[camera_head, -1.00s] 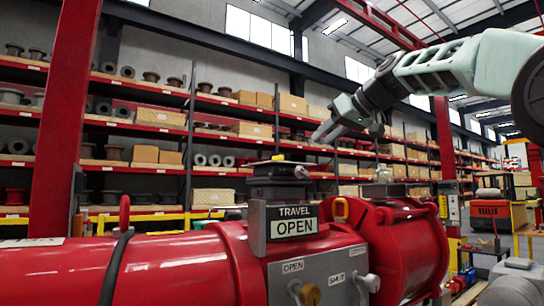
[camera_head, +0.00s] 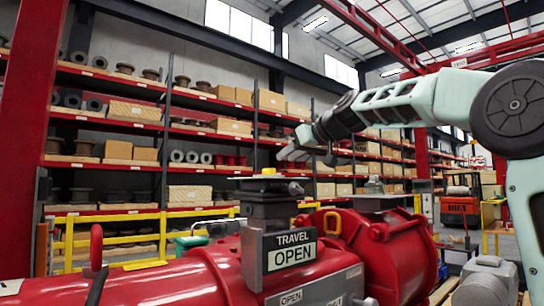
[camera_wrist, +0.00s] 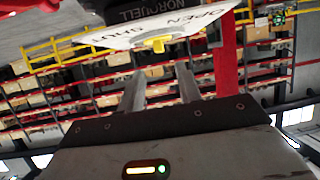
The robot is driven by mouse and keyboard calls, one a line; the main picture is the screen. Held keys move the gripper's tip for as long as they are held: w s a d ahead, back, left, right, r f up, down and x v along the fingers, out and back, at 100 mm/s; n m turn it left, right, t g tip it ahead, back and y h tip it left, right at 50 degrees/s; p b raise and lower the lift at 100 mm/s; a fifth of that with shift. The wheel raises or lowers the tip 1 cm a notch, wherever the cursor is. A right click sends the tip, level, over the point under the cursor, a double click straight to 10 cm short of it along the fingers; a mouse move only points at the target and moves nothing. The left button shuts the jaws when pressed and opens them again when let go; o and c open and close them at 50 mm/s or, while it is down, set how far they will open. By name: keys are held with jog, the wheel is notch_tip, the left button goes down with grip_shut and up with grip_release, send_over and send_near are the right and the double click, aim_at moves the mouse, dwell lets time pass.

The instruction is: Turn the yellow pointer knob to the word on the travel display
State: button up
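The travel display (camera_head: 290,250) on the red actuator reads OPEN. The yellow pointer knob (camera_head: 268,171) sits on a flat plate on the dark post behind and above the display. In the wrist view the yellow knob (camera_wrist: 158,45) stands out from a pale plate (camera_wrist: 185,28) lettered SHUT and OPEN. Which word it points to I cannot tell. My gripper (camera_head: 284,156) is just above and right of the knob in the head view. In the wrist view its two fingers (camera_wrist: 160,88) are apart with nothing between them, and the knob shows beyond their tips.
The red actuator body (camera_head: 170,270) fills the lower foreground, with a grey panel marked OPEN (camera_head: 310,295) cut off below. Yellow railings (camera_head: 110,240) and loaded shelves stand behind.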

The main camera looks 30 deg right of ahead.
aim_at(269, 173)
jog(key=p+x, duration=0.4)
jog(key=x, duration=0.2)
jog(key=shift+w, duration=0.35)
jog(key=shift+w+a+f, duration=0.2)
jog(key=shift+w+f, duration=0.2)
jog(key=shift+w, duration=0.1)
grip_shut()
